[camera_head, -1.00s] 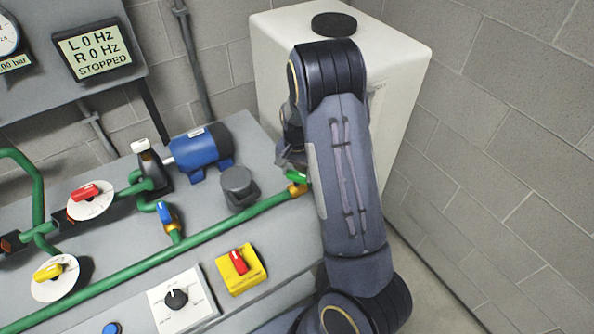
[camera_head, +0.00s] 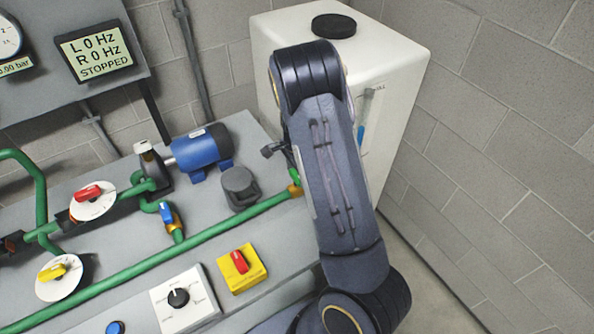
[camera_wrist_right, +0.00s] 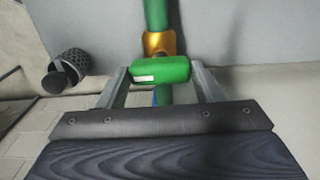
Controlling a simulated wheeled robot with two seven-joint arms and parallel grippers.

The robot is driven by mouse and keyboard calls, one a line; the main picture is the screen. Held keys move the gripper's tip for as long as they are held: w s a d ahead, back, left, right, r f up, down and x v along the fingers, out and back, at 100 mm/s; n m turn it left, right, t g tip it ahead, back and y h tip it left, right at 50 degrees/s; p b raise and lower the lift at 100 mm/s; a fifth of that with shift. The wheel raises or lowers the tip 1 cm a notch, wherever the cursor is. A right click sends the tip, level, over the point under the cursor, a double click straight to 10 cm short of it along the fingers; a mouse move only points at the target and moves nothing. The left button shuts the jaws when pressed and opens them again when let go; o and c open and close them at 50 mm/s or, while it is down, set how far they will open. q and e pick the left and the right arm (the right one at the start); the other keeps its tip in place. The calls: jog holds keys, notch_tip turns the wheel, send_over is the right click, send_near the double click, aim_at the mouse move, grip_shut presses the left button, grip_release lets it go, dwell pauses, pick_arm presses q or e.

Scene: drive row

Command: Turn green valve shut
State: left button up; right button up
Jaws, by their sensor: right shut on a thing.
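The green valve handle (camera_wrist_right: 160,69) lies crosswise to the green pipe (camera_wrist_right: 155,15) in the right wrist view, next to a brass valve body (camera_wrist_right: 160,43). My right gripper (camera_wrist_right: 161,76) has one finger at each end of the handle and is shut on it. In the head view, part of the green handle (camera_head: 297,172) and the brass body (camera_head: 295,190) show at the left edge of my right arm. The arm hides the right gripper's fingers there. My left gripper is not in view.
A white tank (camera_head: 400,60) stands behind my right arm. A dark round fitting (camera_head: 240,185), a blue motor (camera_head: 200,147), a blue-handled valve (camera_head: 167,215) and a red switch on yellow (camera_head: 241,267) are on the grey bench (camera_head: 110,250). The display (camera_head: 95,52) reads STOPPED.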

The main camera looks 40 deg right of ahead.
dwell(0.4)
jog(key=o, duration=1)
notch_tip(320, 180, up, 8)
jog(key=shift+f, duration=0.1)
